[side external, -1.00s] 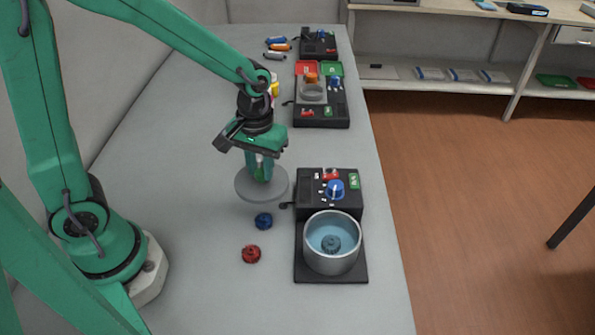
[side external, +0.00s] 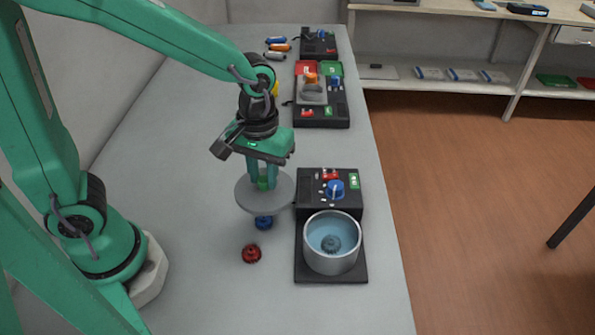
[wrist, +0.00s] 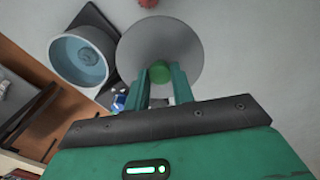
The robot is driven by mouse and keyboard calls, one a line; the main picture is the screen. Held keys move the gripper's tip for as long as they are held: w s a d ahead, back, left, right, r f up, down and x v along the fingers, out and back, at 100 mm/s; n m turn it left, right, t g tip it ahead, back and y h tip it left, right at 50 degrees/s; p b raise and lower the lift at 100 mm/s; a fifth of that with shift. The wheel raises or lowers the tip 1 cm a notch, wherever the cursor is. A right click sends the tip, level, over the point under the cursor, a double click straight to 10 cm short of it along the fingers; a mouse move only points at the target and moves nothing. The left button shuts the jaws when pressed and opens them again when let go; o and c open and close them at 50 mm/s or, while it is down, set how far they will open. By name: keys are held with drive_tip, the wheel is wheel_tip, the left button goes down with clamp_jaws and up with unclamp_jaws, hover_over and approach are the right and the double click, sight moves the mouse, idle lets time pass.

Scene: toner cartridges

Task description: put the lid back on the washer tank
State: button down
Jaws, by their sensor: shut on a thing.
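The lid (side external: 243,196) is a grey disc with a green knob. My gripper (side external: 263,180) is shut on the knob and holds the lid level, seemingly a little above the table. The lid (wrist: 140,45) and its green knob (wrist: 160,72) also show in the wrist view, between my fingers (wrist: 162,95). The washer tank (side external: 332,262) is an open grey cylinder on a black base, right of and nearer the camera than the lid. It holds blue liquid with a dark gear-like part (side external: 331,243) inside. The wrist view shows the tank (wrist: 60,62) at upper left.
A control box with a blue knob (side external: 335,188) stands behind the tank. A blue part (side external: 263,223) and a red part (side external: 251,253) lie on the table left of the tank. More black stations (side external: 322,117) stand farther back. The left table area is clear.

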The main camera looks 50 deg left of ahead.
drive_tip(key=w+d+r+m, duration=0.2)
drive_tip(key=d+m, duration=0.1)
drive_tip(key=d, duration=0.4)
drive_tip(key=w+d+r+m, duration=0.1)
drive_tip(key=w+d+m, duration=0.1)
drive_tip(key=d, duration=0.5)
drive_tip(key=shift+w+d+r+m, duration=0.15)
drive_tip(key=shift+r+m, duration=0.2)
drive_tip(key=shift+m, duration=0.25)
drive_tip(key=shift+f, duration=0.15)
drive_tip(key=shift+f, duration=3)
drive_tip(key=shift+f, duration=0.2)
drive_tip(key=c, duration=0.6)
unclamp_jaws()
drive_tip(key=shift+c, duration=0.2)
